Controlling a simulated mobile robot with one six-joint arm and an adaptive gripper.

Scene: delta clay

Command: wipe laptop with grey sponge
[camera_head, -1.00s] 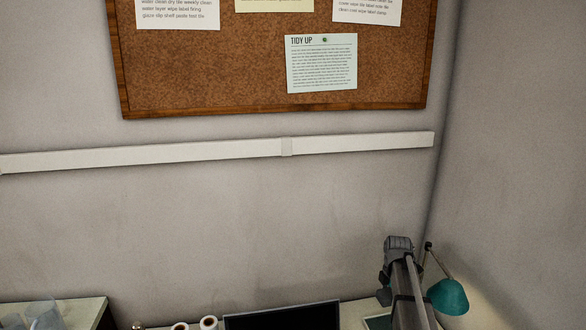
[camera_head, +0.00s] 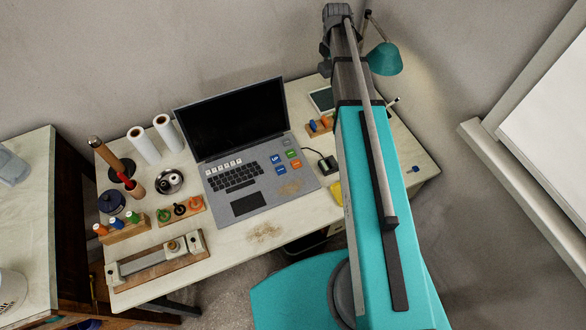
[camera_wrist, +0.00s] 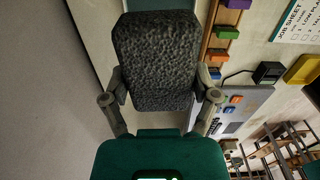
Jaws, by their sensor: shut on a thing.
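The open grey laptop (camera_head: 247,205) stands on the table in the head view, its dark screen upright at the back. Coloured labelled keys sit at the right of its deck, and a brown smudge (camera_head: 290,188) lies below them. In the wrist view, my gripper (camera_wrist: 160,97) is shut on the grey sponge (camera_wrist: 157,50), a dark speckled block. Part of the laptop (camera_wrist: 240,108) shows beyond it, apart from the sponge. In the head view my arm hides the gripper and sponge.
Another brown smudge (camera_head: 264,232) lies on the table in front of the laptop. White rolls (camera_head: 143,145), small racks and a clamp-like fixture (camera_head: 157,262) crowd the left. A black box (camera_head: 326,164) and a teal lamp (camera_head: 385,59) are at the right.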

